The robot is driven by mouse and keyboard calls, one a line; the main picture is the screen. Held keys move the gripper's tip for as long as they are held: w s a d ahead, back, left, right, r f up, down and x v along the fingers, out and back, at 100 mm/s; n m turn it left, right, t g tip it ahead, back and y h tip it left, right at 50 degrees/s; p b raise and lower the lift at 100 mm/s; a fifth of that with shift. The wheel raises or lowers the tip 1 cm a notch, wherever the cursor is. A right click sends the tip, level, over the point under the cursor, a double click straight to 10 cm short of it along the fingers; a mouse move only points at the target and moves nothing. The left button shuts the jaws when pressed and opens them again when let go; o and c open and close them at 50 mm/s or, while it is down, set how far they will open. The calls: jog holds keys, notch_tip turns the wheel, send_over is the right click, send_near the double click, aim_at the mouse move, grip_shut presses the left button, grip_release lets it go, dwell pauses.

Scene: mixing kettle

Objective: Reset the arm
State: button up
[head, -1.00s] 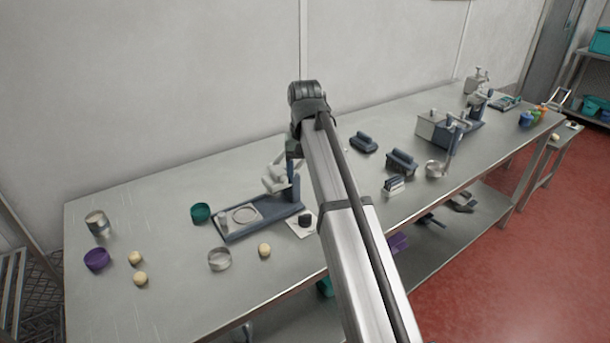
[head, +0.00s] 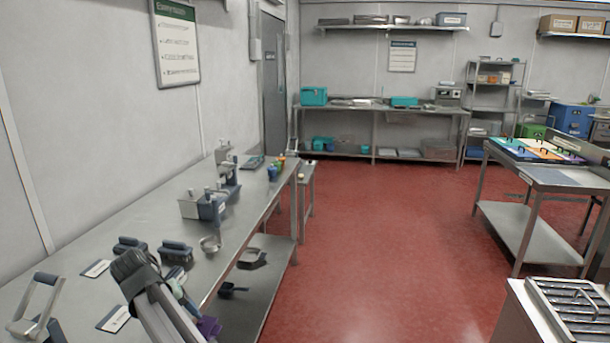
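My arm shows at the lower left of the head view, as a silver link with a dark rounded joint at its upper end, over the long steel table (head: 150,222). My gripper is not in view, so I cannot see whether it is open or holds anything. Beside the arm on the table are two dark blue handled blocks, one to the left (head: 129,246) and one to the right (head: 176,252). A device with a pale raised handle (head: 38,302) is at the lower left, cut by the frame.
A lower shelf (head: 247,290) holds dark tools. Open red floor (head: 380,230) lies to the right. A table with coloured panels (head: 535,150) and a slatted metal unit (head: 570,305) stand there.

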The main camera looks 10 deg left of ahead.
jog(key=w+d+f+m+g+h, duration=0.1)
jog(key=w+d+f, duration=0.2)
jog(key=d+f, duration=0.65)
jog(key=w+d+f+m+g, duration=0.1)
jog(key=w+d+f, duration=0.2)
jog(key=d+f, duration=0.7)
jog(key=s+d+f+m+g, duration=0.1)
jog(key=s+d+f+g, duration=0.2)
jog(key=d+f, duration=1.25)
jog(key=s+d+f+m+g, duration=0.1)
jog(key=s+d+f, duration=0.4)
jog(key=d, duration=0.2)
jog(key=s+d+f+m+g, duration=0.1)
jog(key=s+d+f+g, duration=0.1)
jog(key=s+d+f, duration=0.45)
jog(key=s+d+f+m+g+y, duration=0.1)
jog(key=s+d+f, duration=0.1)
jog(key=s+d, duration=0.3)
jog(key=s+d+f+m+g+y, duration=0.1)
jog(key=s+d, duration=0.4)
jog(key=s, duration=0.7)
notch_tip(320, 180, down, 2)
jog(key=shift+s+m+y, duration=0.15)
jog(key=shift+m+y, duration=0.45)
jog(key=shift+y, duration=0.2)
